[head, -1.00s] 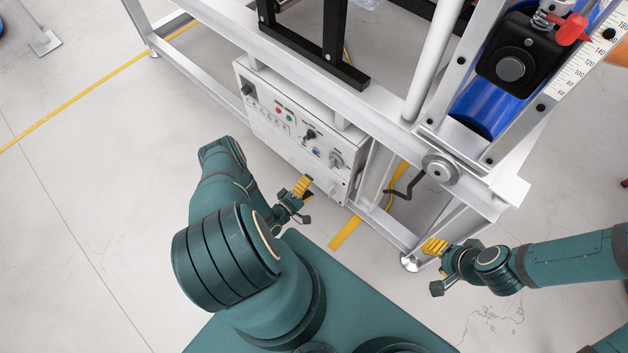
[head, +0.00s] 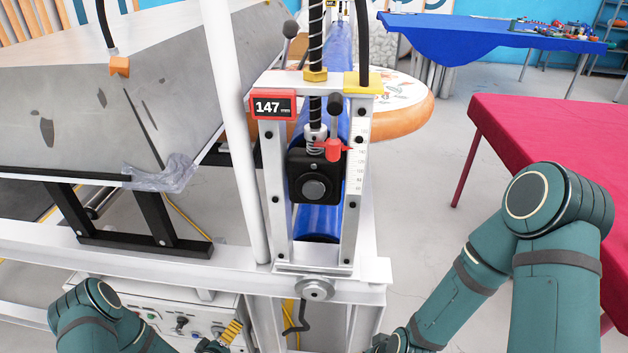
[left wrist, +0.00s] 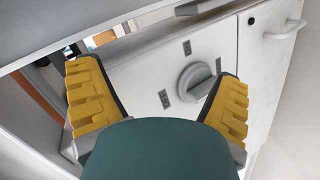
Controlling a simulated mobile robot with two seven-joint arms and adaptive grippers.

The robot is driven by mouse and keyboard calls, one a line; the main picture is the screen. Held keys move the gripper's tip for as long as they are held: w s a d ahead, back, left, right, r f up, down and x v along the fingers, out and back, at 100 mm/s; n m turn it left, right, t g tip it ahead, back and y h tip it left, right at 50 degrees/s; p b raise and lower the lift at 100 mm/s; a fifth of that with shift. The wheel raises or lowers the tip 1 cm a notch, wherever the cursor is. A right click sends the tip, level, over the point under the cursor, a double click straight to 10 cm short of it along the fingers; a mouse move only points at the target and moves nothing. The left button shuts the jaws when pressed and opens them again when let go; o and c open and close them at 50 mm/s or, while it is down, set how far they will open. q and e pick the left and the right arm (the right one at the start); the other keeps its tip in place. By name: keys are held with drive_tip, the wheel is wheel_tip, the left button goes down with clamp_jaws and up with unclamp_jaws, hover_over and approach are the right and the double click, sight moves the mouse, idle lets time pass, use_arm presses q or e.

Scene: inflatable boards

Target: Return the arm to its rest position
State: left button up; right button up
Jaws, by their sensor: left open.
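My left arm (head: 85,322) comes in at the lower left of the head view. My left gripper (head: 228,334) shows only in part at the bottom edge, with a yellow ridged finger in front of the control box. In the left wrist view my left gripper (left wrist: 160,75) is open, its two yellow fingers wide apart with nothing between them. A grey knob on the box front shows behind the gap. My right arm (head: 520,265) is bent at the lower right of the head view. Its fingers are cut off by the bottom edge.
A white metal frame (head: 330,267) with a roller unit (head: 315,170) and a red 147 display (head: 272,107) stands ahead. The control box (head: 165,318) sits low under it. A red-covered table (head: 560,130) is at the right. Open floor (head: 420,170) lies between.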

use_arm(q)
drive_tip(key=s+d+r+m+g+h, duration=0.1)
drive_tip(key=s+d+r+m+g, duration=0.8)
drive_tip(key=s+d+r, duration=0.5)
wheel_tip(320, 180, up, 3)
drive_tip(key=shift+s+d+r+g, duration=0.1)
drive_tip(key=shift+s+d+g, duration=0.25)
drive_tip(key=shift+d, duration=0.8)
